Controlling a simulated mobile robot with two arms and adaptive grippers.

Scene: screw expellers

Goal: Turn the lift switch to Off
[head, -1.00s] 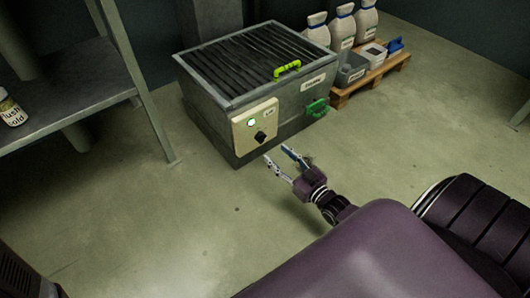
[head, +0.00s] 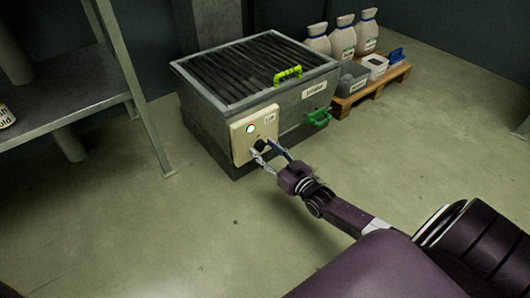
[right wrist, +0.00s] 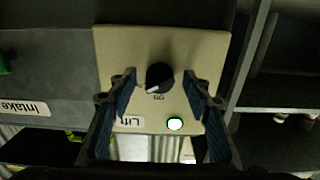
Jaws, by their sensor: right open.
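The lift switch is a black rotary knob (right wrist: 159,77) on a cream panel (right wrist: 202,47) on the front of a grey metal box (head: 206,128). A white "Lift" label (right wrist: 130,121) and a lit green lamp (right wrist: 175,123) share the panel; the lamp also glows in the head view (head: 250,129). The knob's white pointer aims to one side, near small lettering I cannot read surely. My right gripper (head: 268,152) is open in front of the panel, its fingers on either side of the knob in the right wrist view (right wrist: 159,90), with gaps between. My left gripper is not in view.
The box has a slatted top, a lime handle (head: 287,73) and a green handle (head: 319,117). White sacks (head: 342,41) and grey bins (head: 354,75) on a wooden pallet (head: 372,90) stand behind right. A metal shelf (head: 50,95) is at left. The front floor is clear.

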